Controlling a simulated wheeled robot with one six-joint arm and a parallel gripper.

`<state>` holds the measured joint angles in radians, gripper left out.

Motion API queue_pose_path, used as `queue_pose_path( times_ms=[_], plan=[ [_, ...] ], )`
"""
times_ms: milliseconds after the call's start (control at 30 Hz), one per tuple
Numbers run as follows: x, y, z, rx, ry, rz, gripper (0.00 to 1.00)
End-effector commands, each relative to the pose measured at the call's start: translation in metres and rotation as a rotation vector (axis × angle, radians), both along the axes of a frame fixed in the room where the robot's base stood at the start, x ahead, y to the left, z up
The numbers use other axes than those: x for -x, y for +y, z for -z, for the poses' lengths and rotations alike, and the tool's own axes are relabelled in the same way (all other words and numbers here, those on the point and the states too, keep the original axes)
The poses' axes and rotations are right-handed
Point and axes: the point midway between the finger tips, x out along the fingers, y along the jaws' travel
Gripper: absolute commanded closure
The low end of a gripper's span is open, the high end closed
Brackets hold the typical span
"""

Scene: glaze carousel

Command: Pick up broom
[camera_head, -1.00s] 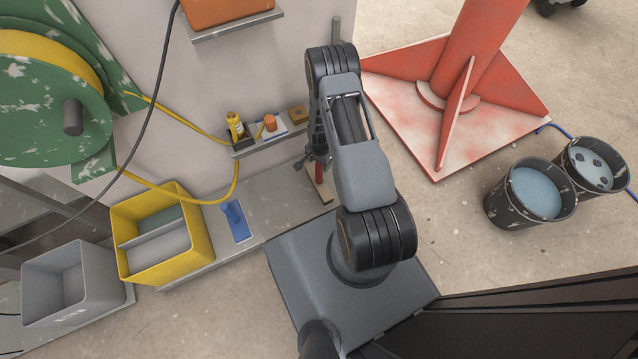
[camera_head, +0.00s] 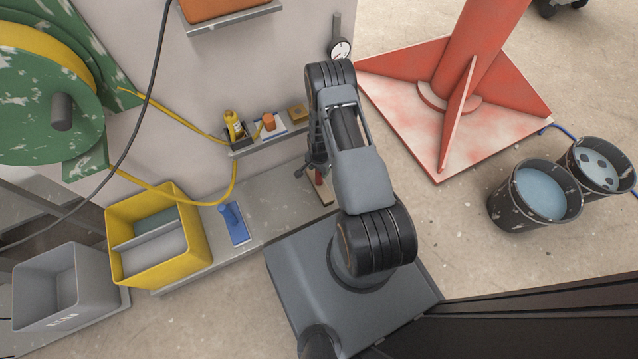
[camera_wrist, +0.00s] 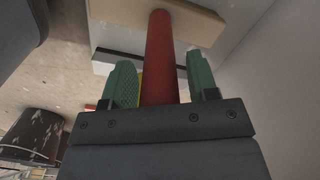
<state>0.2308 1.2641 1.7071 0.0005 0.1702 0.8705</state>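The broom looks like a short red handle (camera_wrist: 162,60) on a pale wooden block (camera_wrist: 190,22). In the wrist view the handle stands between the two green finger pads of my gripper (camera_wrist: 161,82), with a small gap on both sides, so the gripper appears open around it. In the head view the broom's wooden block (camera_head: 325,196) lies on the grey ledge beside my base. My gripper (camera_head: 318,166) is just above it, partly hidden by my arm. The bristles cannot be made out.
On the ledge are a blue handled tool (camera_head: 233,224) and a yellow divided bin (camera_head: 197,240), with a grey bin (camera_head: 100,285) farther left. A small shelf (camera_head: 262,139) holding several items is on the wall. A red column base (camera_head: 440,160) and two buckets (camera_head: 528,214) stand right.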

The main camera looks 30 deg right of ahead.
Motion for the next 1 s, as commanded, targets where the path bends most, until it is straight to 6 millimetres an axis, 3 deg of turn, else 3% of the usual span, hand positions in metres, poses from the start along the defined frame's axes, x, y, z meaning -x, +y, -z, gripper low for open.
queue_pose_path(
  times_ms=[67, 533, 1000],
  plan=[
    [0.0000, 0.0000, -0.0001, 0.000, 0.000, 0.000, 0.54],
    [0.0001, 0.0000, -0.0001, 0.000, 0.000, 0.000, 0.99],
    [-0.0001, 0.0000, -0.0032, 0.000, 0.000, 0.000, 1.00]
  ],
)
